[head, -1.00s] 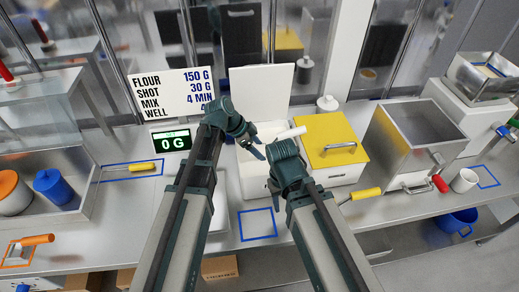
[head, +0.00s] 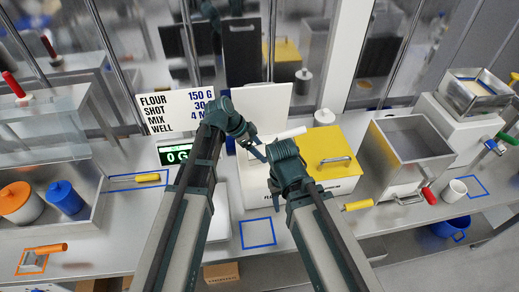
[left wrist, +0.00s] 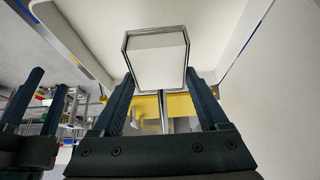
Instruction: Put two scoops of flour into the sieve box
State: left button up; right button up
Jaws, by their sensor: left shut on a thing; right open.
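My left gripper (head: 262,152) is over the open white flour bin (head: 252,182), reaching in from the left. In the left wrist view its fingers (left wrist: 162,108) are shut on a metal-rimmed scoop (left wrist: 157,55) with a pale, flour-like surface inside the rim; how full it is I cannot tell. In the head view the scoop is largely hidden by my arms. My right gripper (head: 276,190) is beside the left one at the bin, open, its fingertips mostly hidden. A metal box with a mesh-like top (head: 476,92) stands at the far right; whether it is the sieve box I cannot tell.
A yellow-lidded box (head: 325,160) stands right of the bin, then a large open metal box (head: 408,150). A display reading 0 G (head: 178,153) is behind my left arm. A yellow-handled tool (head: 138,178) lies left. A blue-outlined area (head: 257,233) in front is bare.

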pick_arm(q)
jog(key=shift+r+p, duration=1.7)
jog(key=shift+r, duration=0.3)
pick_arm(e)
notch_tip(320, 180, up, 4)
jog(key=shift+f, duration=0.1)
pick_arm(q)
jog(key=shift+f, duration=0.2)
pick_arm(e)
jog(key=shift+f, duration=0.1)
notch_tip(320, 180, down, 9)
jog(key=b, duration=0.9)
jog(key=shift+f+b, duration=0.2)
jog(key=shift+b, duration=0.15)
pick_arm(q)
notch_tip(320, 180, down, 9)
jog(key=shift+r+p, duration=0.15)
jog(key=shift+p, duration=0.2)
pick_arm(e)
jog(key=shift+r, duration=0.35)
